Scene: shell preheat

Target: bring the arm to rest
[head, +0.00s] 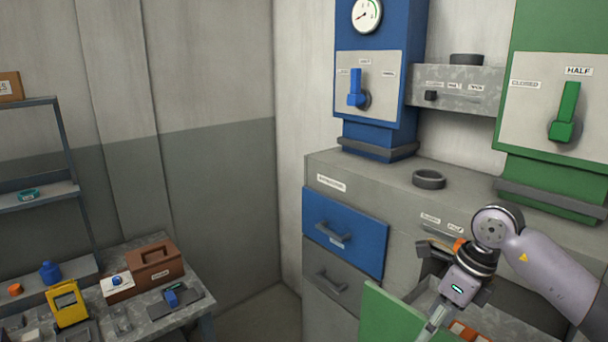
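My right arm (555,270) comes in from the lower right, bent at the wrist. My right gripper (437,285) is at its end, over the pulled-out drawer with the green front (385,318). Its fingers are small and partly hidden by the wrist, so I cannot tell whether they are open or shut. A pale, narrow piece shows just below the gripper at the drawer's edge; I cannot tell what it is. My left gripper is not in view.
A grey cabinet has a shut blue drawer (345,232). A blue unit (372,130) with a lever and a green unit (553,110) with a lever stand above it. A dark ring (429,179) lies on the cabinet top. A cluttered table (205,312) stands lower left.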

